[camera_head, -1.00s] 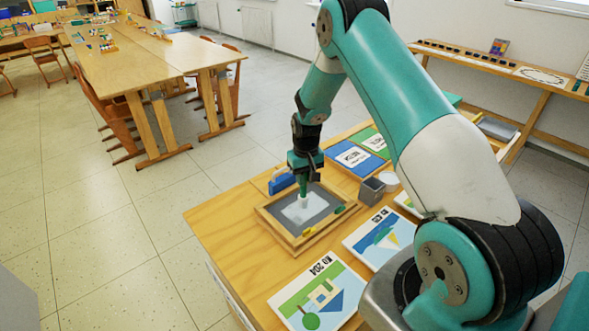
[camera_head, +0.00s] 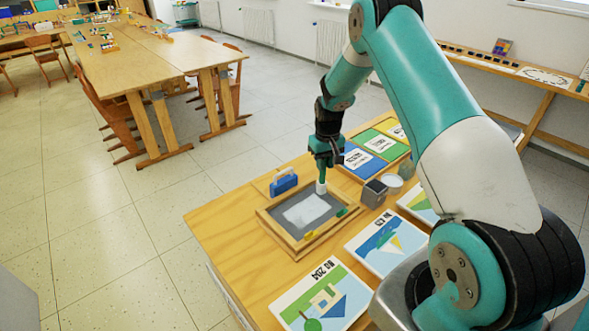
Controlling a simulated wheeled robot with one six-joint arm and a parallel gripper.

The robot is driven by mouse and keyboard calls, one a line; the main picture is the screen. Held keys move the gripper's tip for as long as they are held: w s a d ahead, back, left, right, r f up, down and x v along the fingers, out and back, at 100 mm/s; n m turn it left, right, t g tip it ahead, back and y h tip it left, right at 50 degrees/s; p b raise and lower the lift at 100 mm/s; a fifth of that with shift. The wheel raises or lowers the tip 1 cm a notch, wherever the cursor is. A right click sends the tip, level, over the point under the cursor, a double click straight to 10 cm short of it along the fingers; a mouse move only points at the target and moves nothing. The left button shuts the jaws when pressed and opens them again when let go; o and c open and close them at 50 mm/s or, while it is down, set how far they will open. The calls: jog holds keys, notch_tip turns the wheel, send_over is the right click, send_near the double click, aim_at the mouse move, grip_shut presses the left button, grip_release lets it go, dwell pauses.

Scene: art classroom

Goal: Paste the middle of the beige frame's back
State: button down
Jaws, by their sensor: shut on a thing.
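The beige frame (camera_head: 275,234) lies back up on the wooden table, its grey back (camera_head: 326,202) facing me. A white patch of paste (camera_head: 306,209) covers the middle of that back. My gripper (camera_head: 324,163) is shut on a green glue stick (camera_head: 321,186) with a white lower end, held upright. The stick's white end is over the far right part of the frame, beyond the patch; I cannot tell whether it touches anything.
A blue box with a pale handle (camera_head: 284,182) stands beyond the frame. A grey square cup (camera_head: 373,193) and a round white pot (camera_head: 393,184) stand to its right. Picture cards (camera_head: 322,297) lie in front and right. Blue and green cards (camera_head: 357,159) lie behind.

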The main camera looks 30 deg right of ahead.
jog(key=shift+r+p, duration=1.5)
jog(key=shift+r, duration=1.15)
